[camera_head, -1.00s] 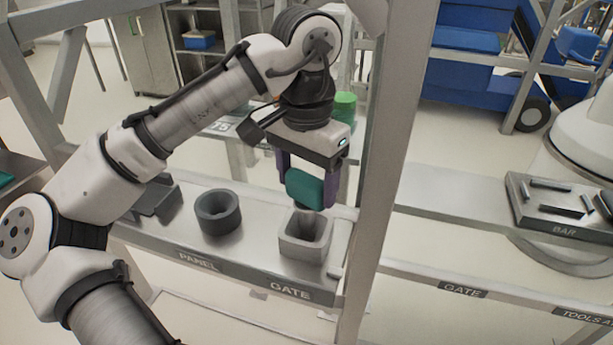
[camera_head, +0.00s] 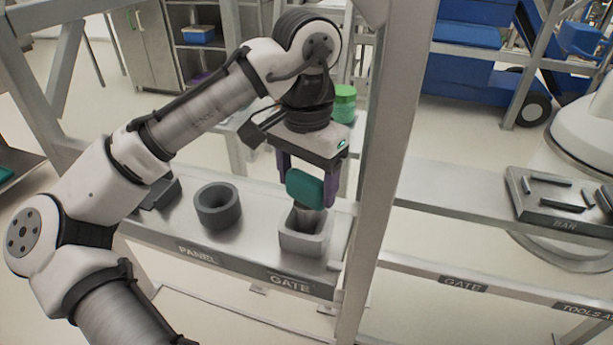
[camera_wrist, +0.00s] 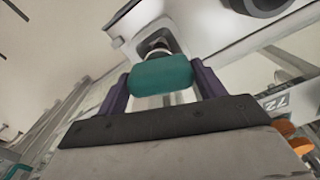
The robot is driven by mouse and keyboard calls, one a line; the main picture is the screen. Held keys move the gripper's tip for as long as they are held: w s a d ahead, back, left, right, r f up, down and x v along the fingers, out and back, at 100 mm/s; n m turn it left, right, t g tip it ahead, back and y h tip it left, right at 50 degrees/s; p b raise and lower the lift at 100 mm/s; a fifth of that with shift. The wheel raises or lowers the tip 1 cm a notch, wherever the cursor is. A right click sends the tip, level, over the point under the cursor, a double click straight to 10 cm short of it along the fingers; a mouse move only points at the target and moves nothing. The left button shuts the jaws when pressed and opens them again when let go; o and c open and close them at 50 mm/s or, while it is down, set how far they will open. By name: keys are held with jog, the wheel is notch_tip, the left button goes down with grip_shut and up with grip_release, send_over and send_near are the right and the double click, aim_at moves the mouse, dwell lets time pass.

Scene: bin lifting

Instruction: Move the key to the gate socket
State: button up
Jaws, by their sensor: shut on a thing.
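The key has a teal block-shaped handle (camera_head: 305,187) with a grey shank (camera_head: 307,217) below it. My gripper (camera_head: 307,185) is shut on the teal handle, with a purple finger on each side. The gate socket (camera_head: 304,243) is a light grey square-rimmed block on the shelf above the GATE label. The key is upright over the socket, and its lower end reaches the opening; how deep it sits is hidden by the rim. In the wrist view the teal handle (camera_wrist: 160,76) spans the two purple fingers, with the socket (camera_wrist: 150,35) beyond it.
A dark round socket (camera_head: 218,206) stands left of the gate socket, above the PANEL label. An upright metal post (camera_head: 375,170) stands close on the right of my gripper. A tray marked BAR (camera_head: 565,196) lies on the right shelf. A green jar (camera_head: 343,103) stands behind.

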jog(key=shift+f+b, duration=0.65)
jog(key=shift+f, duration=0.65)
dwell(0.4)
jog(key=o, duration=1.6)
jog(key=shift+o, duration=0.2)
notch_tip(320, 180, up, 9)
jog(key=p, duration=1)
jog(key=shift+r+p, duration=0.1)
jog(key=shift+p, duration=0.2)
